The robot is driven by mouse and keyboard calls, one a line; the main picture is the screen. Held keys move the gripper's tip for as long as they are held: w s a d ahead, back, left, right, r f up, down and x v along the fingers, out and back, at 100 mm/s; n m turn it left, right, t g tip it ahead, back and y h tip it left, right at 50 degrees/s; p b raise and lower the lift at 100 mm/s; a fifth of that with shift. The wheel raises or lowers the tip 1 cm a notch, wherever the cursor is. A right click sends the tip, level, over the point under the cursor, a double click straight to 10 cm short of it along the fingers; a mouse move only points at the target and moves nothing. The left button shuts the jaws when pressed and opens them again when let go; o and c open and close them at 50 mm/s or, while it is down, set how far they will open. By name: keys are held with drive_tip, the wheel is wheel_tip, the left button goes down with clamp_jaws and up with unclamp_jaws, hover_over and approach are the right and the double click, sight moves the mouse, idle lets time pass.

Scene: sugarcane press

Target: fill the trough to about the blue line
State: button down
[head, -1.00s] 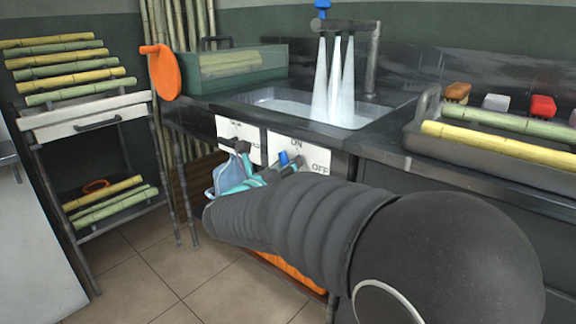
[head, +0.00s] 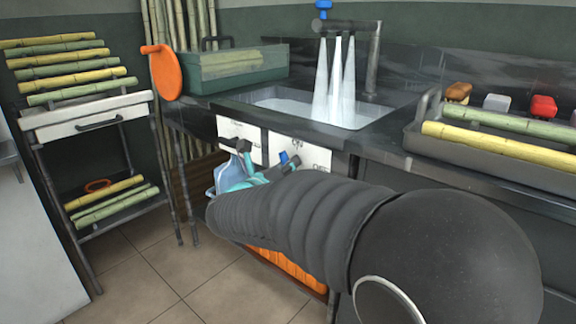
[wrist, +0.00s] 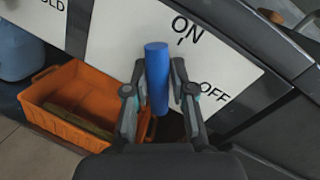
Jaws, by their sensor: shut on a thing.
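Water falls in three streams (head: 335,85) from the tap (head: 345,25) into the trough (head: 240,104), a sink set in the dark counter. Pale water covers its bottom; I cannot make out a blue line in it. Below the counter front is a white panel marked ON and OFF (wrist: 115,35). A blue handle (wrist: 157,65) stands in front of it, its upper end near the word ON. My gripper (wrist: 158,88) is shut on this handle, with a finger on each side. In the head view my arm hides most of the gripper.
An orange crate (wrist: 65,75) stands on the floor below the panel. A green bin (head: 235,66) stands left of the trough. A rack (head: 50,130) of cane is at the left.

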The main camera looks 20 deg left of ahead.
drive_tip(key=n+p, duration=0.1)
drive_tip(key=n, duration=0.1)
drive_tip(key=shift+a+r+n+g+p, duration=0.1)
drive_tip(key=shift+r+n+g+p, duration=0.1)
drive_tip(key=shift+n+g+p, duration=0.2)
drive_tip(key=n+p, duration=0.3)
drive_tip(key=shift+g, duration=0.3)
drive_tip(key=n+h+p, duration=0.1)
drive_tip(key=n+p, duration=0.2)
drive_tip(key=shift+f+g, duration=0.2)
drive_tip(key=shift+g, duration=0.2)
drive_tip(key=shift+p, duration=0.35)
drive_tip(key=shift+f, duration=0.1)
drive_tip(key=c, duration=1)
unclamp_jaws()
drive_tip(key=shift+a, duration=0.1)
drive_tip(key=v, duration=1.2)
